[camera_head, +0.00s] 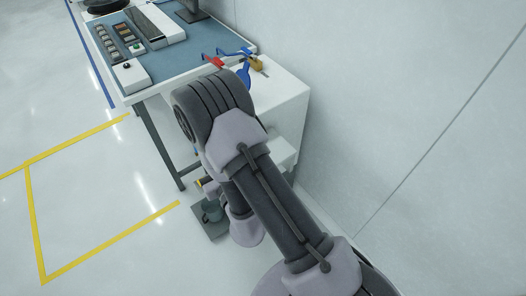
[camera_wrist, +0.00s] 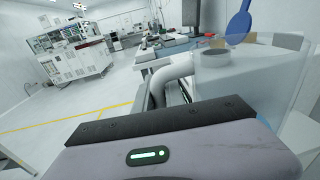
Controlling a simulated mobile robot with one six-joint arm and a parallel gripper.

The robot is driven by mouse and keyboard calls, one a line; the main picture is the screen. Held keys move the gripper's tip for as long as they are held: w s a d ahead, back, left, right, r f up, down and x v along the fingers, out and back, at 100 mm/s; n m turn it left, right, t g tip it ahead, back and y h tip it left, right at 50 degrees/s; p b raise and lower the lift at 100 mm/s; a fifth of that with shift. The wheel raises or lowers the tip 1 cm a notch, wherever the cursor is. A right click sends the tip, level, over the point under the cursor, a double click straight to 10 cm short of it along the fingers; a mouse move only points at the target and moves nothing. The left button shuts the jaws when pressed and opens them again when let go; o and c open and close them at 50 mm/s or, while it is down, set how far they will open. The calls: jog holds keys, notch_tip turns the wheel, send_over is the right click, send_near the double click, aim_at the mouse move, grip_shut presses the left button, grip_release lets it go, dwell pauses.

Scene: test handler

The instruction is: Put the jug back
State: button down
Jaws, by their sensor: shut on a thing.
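The jug (camera_wrist: 240,85) is a pale translucent vessel with a round grey cap and a thick pale curved handle at its left. It fills the right middle of the wrist view, close in front of my gripper (camera_wrist: 165,122). My gripper's housing hides the lower part of the jug and the fingertips. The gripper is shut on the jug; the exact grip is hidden. In the head view my arm covers most of this area, and I cannot make out the jug clearly there.
A workbench (camera_head: 160,75) with a blue mat adjoins a white cabinet (camera_head: 288,95) bearing coloured tools, against the wall. Yellow-lined floor at left is clear.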

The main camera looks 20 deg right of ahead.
jog(key=s+a+y, duration=0.1)
jog(key=a, duration=0.3)
jog(key=w+d+f+n+b, duration=0.1)
jog(key=w+d+f+b, duration=0.3)
jog(key=w+d, duration=0.4)
jog(key=d+f, duration=0.1)
jog(key=d, duration=0.3)
jog(key=shift+w+d+f, duration=0.25)
jog(key=shift+w, duration=0.15)
jog(key=c, duration=1.8)
grip_release()
jog(key=shift+f, duration=0.1)
jog(key=o, duration=0.4)
